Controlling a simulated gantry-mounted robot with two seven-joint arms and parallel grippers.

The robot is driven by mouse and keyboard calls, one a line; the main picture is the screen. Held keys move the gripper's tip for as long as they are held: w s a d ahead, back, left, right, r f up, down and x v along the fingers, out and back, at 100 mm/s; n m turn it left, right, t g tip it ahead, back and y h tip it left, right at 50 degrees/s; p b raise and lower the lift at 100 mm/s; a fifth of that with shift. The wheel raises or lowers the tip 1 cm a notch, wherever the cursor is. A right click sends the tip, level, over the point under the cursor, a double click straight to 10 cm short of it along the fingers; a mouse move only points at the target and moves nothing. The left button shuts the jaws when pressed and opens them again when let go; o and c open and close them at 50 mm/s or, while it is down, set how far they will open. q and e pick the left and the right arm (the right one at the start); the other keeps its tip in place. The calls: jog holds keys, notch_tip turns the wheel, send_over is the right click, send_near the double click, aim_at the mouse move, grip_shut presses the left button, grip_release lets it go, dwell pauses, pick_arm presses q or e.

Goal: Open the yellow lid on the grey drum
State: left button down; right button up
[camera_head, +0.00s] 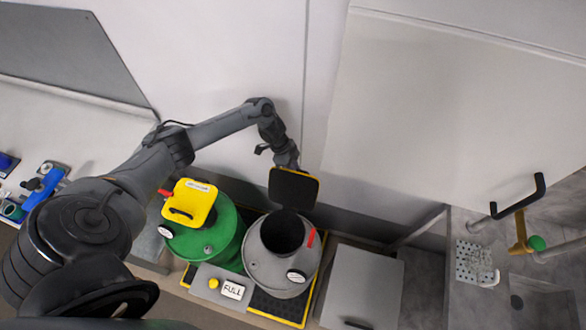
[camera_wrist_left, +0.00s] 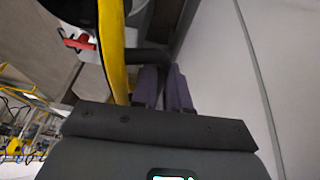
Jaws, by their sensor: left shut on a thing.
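The grey drum (camera_head: 268,268) stands right of the green drum, its round dark mouth uncovered. Its yellow lid (camera_head: 293,188) is tilted up at the back of the mouth, its dark underside facing the head camera and a thin yellow rim showing. In the left wrist view the yellow lid (camera_wrist_left: 113,50) appears edge-on. My left gripper (camera_head: 287,162) is behind the raised lid, its fingertips hidden there in the head view. In the left wrist view its purple fingers (camera_wrist_left: 165,85) are shut on the lid's black handle (camera_wrist_left: 152,58). My right gripper is not in view.
The green drum (camera_head: 212,240) has its yellow lid (camera_head: 190,203) down. A grey box with a yellow button and a FULL sign (camera_head: 232,290) stands in front. A grey cabinet (camera_head: 362,285) is at the right. A pale wall lies close behind the drums.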

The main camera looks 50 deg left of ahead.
pick_arm(q)
jog(key=shift+w+a+f, duration=0.2)
jog(key=shift+w, duration=0.05)
dwell(0.3)
jog(key=c, duration=1.1)
grip_release()
jog(key=shift+a+r, duration=0.1)
jog(key=v, duration=1)
jog(key=shift+a+r+b, duration=0.1)
jog(key=shift+r+b, duration=0.25)
jog(key=shift+r, duration=0.05)
jog(key=shift+s, duration=0.1)
